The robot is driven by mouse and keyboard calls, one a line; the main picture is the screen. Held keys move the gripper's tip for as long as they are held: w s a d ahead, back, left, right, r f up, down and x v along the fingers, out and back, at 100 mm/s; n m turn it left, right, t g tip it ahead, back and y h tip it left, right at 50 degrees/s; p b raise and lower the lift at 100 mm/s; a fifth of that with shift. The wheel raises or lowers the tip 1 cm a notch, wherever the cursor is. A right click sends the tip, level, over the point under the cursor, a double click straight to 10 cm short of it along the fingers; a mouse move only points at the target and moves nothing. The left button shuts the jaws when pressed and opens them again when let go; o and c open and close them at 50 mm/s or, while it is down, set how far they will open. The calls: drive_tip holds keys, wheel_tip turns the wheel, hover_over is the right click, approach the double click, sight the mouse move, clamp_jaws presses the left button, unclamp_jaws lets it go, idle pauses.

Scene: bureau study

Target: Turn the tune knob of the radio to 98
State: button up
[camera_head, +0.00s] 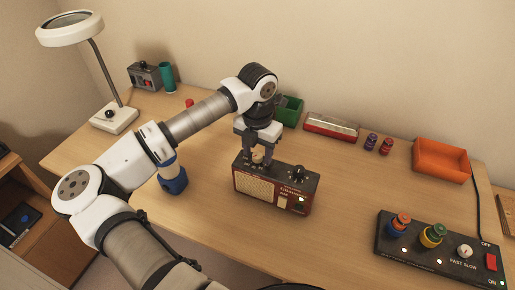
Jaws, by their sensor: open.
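A red and black radio (279,202) stands upright on the desk, with a cream speaker panel at its front left. Its top carries a pale knob (257,158) at the left and a dark knob (298,171) at the right. The labels and scale are too small to read, so I cannot tell which is the tune knob. My gripper (257,154) points down over the left part of the radio's top. It is open, with its fingers at the pale knob. I cannot tell if they touch it.
A blue bottle-like object (172,178) stands left of the radio, below my arm. A green bin (291,111) and a red-edged box (331,126) are behind. An orange tray (441,160) and a black control panel (437,252) are at right. The desk before the radio is clear.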

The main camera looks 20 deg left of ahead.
drive_tip(key=shift+f, duration=0.15)
drive_tip(key=shift+c, duration=0.5)
drive_tip(key=c, duration=0.9)
drive_tip(key=shift+b, duration=0.35)
drive_tip(key=shift+f+n+b, duration=0.2)
drive_tip(key=shift+n+b, duration=0.4)
drive_tip(key=shift+b, duration=0.15)
drive_tip(key=n+b, duration=0.2)
drive_tip(key=b, duration=0.1)
drive_tip(key=n+b, duration=0.4)
drive_tip(key=shift+r+n, duration=0.2)
drive_tip(key=shift+n, duration=0.1)
